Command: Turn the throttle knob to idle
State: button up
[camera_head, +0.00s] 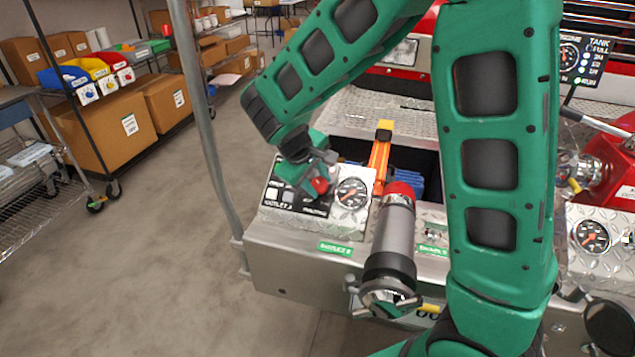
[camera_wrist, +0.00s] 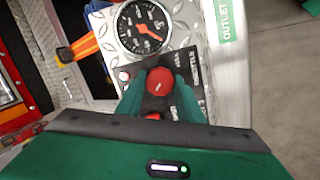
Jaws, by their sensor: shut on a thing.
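The red throttle knob (camera_wrist: 160,83) sits on a black labelled panel (camera_wrist: 194,70) beside a round gauge. My gripper (camera_wrist: 158,92) has its two green fingers on either side of the knob, shut on it. In the head view the knob (camera_head: 320,185) shows as a red spot at the tip of my gripper (camera_head: 316,178), on the black panel (camera_head: 297,200). The fingers and wrist hide part of the panel and its lettering. I cannot read which mark the knob points to. Another red part (camera_wrist: 153,116) shows just below the knob in the wrist view.
A gauge (camera_head: 351,193) is right beside the panel. A silver nozzle with a red tip (camera_head: 395,225) stands in front, and an orange tool (camera_head: 380,150) lies behind. A grey vertical rail (camera_head: 205,120) rises at the left. Shelves with boxes (camera_head: 105,125) stand beyond open floor.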

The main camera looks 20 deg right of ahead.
jog(key=n, duration=0.4)
jog(key=shift+a+n+t, duration=0.15)
jog(key=shift+n+t, duration=0.15)
jog(key=n, duration=0.4)
jog(key=shift+s+f+n+t+h, duration=0.1)
jog(key=shift+n+t+h, duration=0.2)
jog(key=n, duration=0.4)
jog(key=shift+n+t, duration=0.4)
jog(key=shift+s+f+n, duration=0.1)
jog(key=shift+s+n, duration=0.05)
jog(key=shift+n, duration=1.75)
jog(key=o, duration=1.1)
jog(key=shift+c, duration=0.2)
